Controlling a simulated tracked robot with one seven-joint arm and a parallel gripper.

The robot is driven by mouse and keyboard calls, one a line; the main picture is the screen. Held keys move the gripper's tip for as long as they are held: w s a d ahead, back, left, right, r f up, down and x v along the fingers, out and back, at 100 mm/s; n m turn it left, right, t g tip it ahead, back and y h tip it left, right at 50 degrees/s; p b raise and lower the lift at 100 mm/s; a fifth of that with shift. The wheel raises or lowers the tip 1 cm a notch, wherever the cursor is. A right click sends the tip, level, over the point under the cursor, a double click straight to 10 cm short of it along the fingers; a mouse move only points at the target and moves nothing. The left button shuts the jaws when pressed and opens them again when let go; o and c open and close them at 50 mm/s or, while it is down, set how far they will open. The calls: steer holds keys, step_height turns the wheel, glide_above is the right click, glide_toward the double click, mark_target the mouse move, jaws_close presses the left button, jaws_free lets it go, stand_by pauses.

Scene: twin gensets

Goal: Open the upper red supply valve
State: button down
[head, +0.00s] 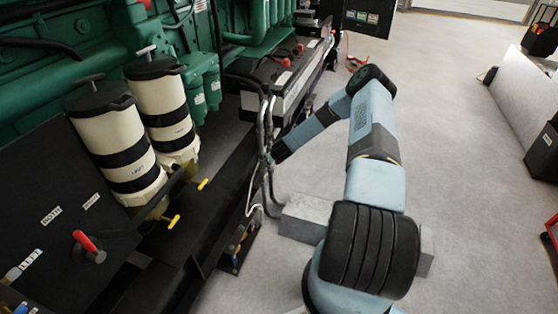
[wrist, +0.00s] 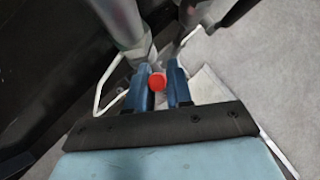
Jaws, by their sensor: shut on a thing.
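The red supply valve handle (wrist: 157,82) shows in the wrist view as a small round red end between the two blue fingers. My gripper (wrist: 160,85) is shut on it, with a finger on each side. In the head view my gripper (head: 272,156) reaches the upright pipes and hoses beside the green genset. The valve is too small or hidden there to make out. The valve body is hidden in both views, so I cannot tell how far the handle is turned.
Grey hoses (head: 267,125) run close to my gripper, and a thin white line (wrist: 104,88) loops beside it. A black panel with another red handle (head: 84,241) and two cream filter canisters (head: 114,140) stand at left.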

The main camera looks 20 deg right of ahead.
steer(key=shift+w+r+g, duration=0.1)
steer(key=shift+w+g, duration=0.2)
steer(key=shift+g, duration=0.1)
stand_by(0.3)
steer(key=c, duration=1.1)
jaws_free()
steer(key=shift+d, duration=0.1)
steer(key=v, duration=1.3)
steer(key=shift+s+d, duration=0.3)
steer(key=shift+d, duration=0.1)
steer(key=shift+r, duration=0.15)
